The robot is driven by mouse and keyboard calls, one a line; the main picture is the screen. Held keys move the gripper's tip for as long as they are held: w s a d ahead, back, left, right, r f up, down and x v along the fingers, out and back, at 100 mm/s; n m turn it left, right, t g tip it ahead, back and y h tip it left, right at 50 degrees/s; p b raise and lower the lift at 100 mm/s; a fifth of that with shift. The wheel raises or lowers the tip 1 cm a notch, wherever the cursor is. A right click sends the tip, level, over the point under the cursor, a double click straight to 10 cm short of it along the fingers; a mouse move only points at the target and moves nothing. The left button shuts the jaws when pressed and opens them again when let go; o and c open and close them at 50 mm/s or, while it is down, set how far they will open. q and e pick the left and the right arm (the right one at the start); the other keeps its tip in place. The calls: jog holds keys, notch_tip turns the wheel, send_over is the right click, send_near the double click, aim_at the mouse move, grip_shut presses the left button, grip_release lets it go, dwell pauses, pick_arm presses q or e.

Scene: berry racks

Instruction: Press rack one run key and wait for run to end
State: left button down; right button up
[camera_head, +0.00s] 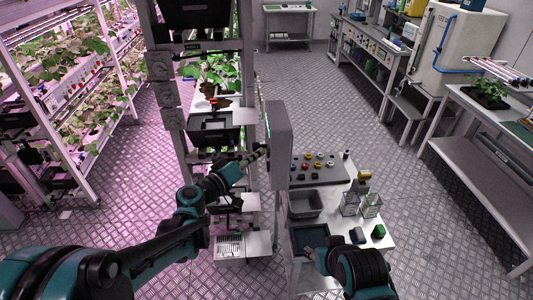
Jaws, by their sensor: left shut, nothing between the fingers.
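A grey control box (280,145) stands upright on the near side of the rack (207,119), seen nearly edge-on. A thin green glow shows along its left edge, so its face points left and I cannot make out the run key. My left gripper (258,153) is shut and empty, its tip at the left side of the box's face. I cannot tell whether the tip touches the box.
Planted shelves (75,65) stand at left, benches (490,165) at right. The metal floor between is clear.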

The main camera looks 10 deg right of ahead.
pick_arm(q)
jog(key=shift+a, duration=0.45)
jog(key=a, duration=0.5)
dwell(0.3)
dwell(0.6)
jog(key=s+a+f+g+y+b, duration=0.1)
jog(key=s+a+f+y+b, duration=0.2)
jog(key=s, duration=0.6)
jog(key=s+a+f+g+y+b, duration=0.2)
jog(key=s+a+f+y+b, duration=0.2)
jog(key=s+a+f, duration=0.3)
jog(key=s+a+f+m+g+y+b, duration=0.1)
jog(key=s+a+f+y, duration=0.4)
jog(key=s+f, duration=0.5)
jog(key=s+g+b, duration=0.1)
jog(key=b, duration=0.1)
jog(key=shift+s+a+b, duration=0.25)
jog(key=shift+a+b, duration=0.05)
jog(key=shift+a, duration=0.05)
jog(key=shift+f, duration=0.1)
dwell(1.0)
